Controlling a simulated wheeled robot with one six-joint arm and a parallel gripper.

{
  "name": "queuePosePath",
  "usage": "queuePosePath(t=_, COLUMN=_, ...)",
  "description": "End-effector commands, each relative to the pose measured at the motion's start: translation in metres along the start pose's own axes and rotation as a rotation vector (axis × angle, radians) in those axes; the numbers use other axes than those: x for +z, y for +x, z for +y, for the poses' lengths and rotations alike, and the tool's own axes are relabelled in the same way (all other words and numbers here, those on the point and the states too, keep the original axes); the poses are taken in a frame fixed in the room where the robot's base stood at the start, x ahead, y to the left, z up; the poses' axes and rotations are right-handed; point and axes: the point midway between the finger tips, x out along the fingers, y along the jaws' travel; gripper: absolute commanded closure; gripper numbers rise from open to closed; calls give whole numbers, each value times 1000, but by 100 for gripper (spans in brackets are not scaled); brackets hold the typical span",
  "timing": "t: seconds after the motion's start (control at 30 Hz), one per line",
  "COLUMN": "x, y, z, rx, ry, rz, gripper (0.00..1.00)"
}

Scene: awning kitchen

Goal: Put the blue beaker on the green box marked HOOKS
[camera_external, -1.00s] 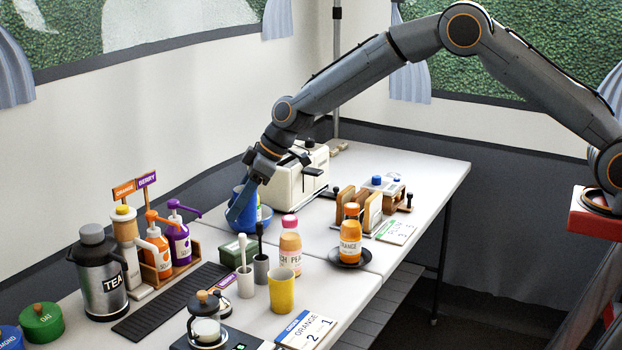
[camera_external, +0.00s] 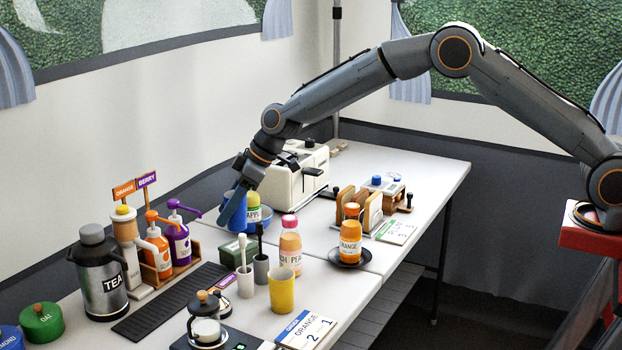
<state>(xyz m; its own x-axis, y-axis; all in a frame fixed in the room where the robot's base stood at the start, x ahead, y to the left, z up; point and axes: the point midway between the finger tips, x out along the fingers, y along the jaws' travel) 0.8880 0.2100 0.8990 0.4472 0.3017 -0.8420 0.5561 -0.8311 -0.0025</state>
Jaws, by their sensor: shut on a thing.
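My gripper (camera_external: 238,190) is pointing down at the back left of the table, shut on the blue beaker (camera_external: 232,218). The gripper covers part of the beaker. The beaker is tilted in this view, just above and behind the green box (camera_external: 229,250); I cannot tell whether the two touch. The green box is low and dark, partly hidden behind the white and grey cups, and its marking is not legible here.
An apple bottle (camera_external: 254,213) stands close to the right of the beaker. A toaster (camera_external: 300,172) is behind it. Syrup pumps (camera_external: 179,240) stand left of the box. A peach bottle (camera_external: 290,247) and a yellow cup (camera_external: 281,292) stand in front.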

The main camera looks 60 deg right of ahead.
Motion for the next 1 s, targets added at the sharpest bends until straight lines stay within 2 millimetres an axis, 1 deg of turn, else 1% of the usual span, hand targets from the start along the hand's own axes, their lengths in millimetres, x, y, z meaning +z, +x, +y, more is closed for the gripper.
queuePosePath(t=0.17, x=7, y=10, z=0, rx=0, ry=1, rz=0, gripper=81)
queuePosePath(t=0.4, x=23, y=35, z=0, rx=0, ry=1, rz=-1, gripper=81)
queuePosePath(t=0.8, x=26, y=40, z=0, rx=0, ry=1, rz=0, gripper=81)
queuePosePath(t=0.83, x=25, y=40, z=0, rx=0, ry=1, rz=0, gripper=51)
queuePosePath(t=0.9, x=25, y=39, z=0, rx=0, ry=0, rz=0, gripper=39)
queuePosePath(t=0.93, x=25, y=39, z=0, rx=0, ry=0, rz=0, gripper=37)
queuePosePath(t=1.0, x=25, y=39, z=0, rx=0, ry=0, rz=0, gripper=37)
